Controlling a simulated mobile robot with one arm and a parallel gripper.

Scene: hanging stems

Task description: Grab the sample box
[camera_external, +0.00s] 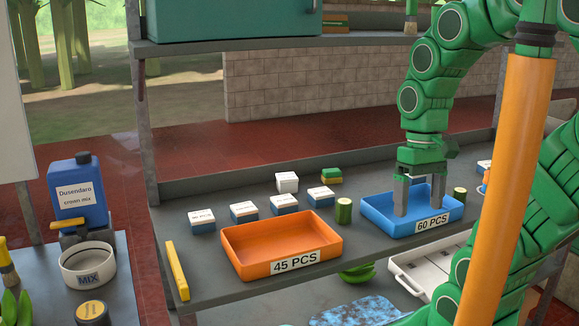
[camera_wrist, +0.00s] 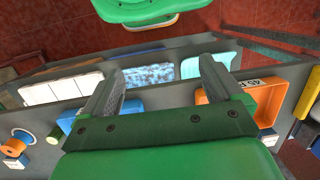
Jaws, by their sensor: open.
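Several small white-and-blue labelled boxes stand in a row on the grey shelf, among them one at the left end (camera_external: 201,220) and one at the right end (camera_external: 321,197). I cannot tell which is the sample box. My gripper (camera_external: 420,205) is open over the blue tray marked 60 PCS (camera_external: 375,219), to the right of the row. Its fingers point down and look empty. In the wrist view the fingers (camera_wrist: 163,88) are spread; no box shows between them.
An orange tray marked 45 PCS (camera_external: 236,262) sits in front of the boxes. A green can (camera_external: 344,211) stands between boxes and blue tray. A yellow bar (camera_external: 177,270) lies at the shelf's left. A white tray (camera_external: 412,272) is lower. An upper shelf (camera_external: 240,43) hangs above.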

